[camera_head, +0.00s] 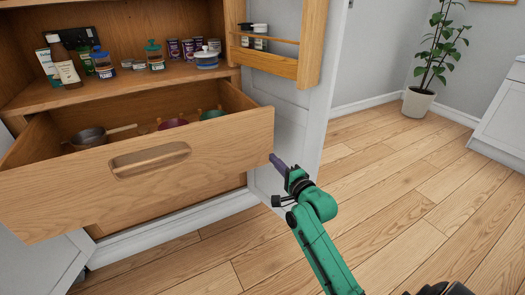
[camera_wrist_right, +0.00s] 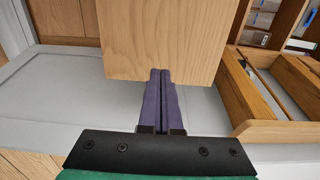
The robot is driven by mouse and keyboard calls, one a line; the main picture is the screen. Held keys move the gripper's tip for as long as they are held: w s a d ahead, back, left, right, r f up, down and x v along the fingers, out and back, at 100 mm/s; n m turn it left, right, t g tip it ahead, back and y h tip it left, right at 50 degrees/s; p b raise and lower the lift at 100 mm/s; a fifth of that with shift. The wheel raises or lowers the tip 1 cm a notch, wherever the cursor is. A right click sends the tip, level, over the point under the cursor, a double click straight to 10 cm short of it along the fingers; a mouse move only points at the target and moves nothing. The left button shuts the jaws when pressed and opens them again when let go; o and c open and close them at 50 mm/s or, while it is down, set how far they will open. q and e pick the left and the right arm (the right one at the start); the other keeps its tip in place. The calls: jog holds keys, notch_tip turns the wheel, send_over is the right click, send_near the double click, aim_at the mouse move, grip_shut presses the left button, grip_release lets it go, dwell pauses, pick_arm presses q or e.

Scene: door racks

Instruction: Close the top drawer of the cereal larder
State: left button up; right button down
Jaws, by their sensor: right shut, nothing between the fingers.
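The top drawer (camera_head: 70,184) of the wooden larder is pulled out and has an oval handle slot (camera_head: 150,159) in its front. Inside it are a dark pan (camera_head: 88,138) and some red and green bowls. My right gripper (camera_head: 274,158) is shut and empty, its purple fingertips at the right end of the drawer front. In the right wrist view the shut fingers (camera_wrist_right: 160,75) point at a wooden panel (camera_wrist_right: 160,35), overlapping its lower edge; I cannot tell whether they touch it. My left gripper is not in view.
The shelf (camera_head: 120,87) above holds bottles, jars and tins. An open larder door (camera_head: 290,115) with a wooden rack (camera_head: 265,60) stands right of the drawer. A potted plant (camera_head: 417,104) stands farther back. The wooden floor on the right is clear.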

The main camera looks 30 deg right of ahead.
aim_at(258, 143)
jog(key=w+b, duration=0.1)
jog(key=w, duration=0.7)
jog(key=shift+f, duration=0.1)
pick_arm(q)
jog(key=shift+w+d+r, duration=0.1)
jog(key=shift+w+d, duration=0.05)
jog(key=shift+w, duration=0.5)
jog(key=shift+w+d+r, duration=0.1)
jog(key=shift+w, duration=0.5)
pick_arm(e)
jog(key=shift+w, duration=0.3)
jog(key=shift+w, duration=0.15)
